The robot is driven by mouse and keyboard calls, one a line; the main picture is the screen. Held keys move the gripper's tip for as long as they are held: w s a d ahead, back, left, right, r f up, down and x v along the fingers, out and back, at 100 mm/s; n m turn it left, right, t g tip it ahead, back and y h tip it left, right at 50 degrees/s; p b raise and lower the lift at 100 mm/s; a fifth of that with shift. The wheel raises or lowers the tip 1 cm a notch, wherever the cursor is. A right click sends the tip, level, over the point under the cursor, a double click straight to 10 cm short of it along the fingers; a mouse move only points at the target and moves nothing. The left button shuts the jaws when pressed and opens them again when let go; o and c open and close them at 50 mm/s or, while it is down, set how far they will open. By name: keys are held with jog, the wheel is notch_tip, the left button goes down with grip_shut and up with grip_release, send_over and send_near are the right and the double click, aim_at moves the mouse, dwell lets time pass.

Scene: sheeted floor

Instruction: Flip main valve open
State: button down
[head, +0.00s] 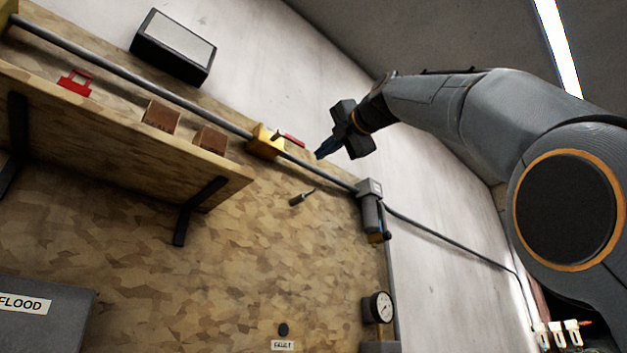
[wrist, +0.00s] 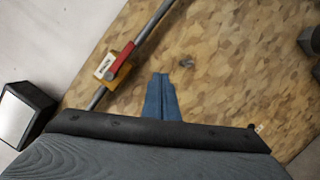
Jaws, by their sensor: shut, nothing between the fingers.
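A yellow valve body (head: 265,142) sits on the grey pipe along the board. Its red lever (head: 291,139) extends to the right, roughly in line with the pipe. The wrist view also shows the yellow body (wrist: 121,76) with a white label and the red lever (wrist: 121,62) at upper left. My gripper (head: 319,155) is shut and empty, its blue fingers close to the pipe, just right of the lever's end in the head view. In the wrist view the blue fingertips (wrist: 161,76) lie right of the lever, with a visible gap. Contact with the pipe cannot be told.
A shelf (head: 225,177) holds two brown blocks (head: 161,115) and a red clip-like item (head: 75,83). A small peg (head: 301,197) sticks out below the pipe. A grey fitting (head: 370,200), a gauge (head: 378,307) and a dark-framed panel (head: 174,46) are also on the wall.

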jog(key=shift+b+v, duration=0.35)
jog(key=shift+v, duration=0.7)
jog(key=shift+w+d+f, duration=0.15)
jog(key=shift+w+f, duration=0.05)
jog(key=shift+f, duration=0.05)
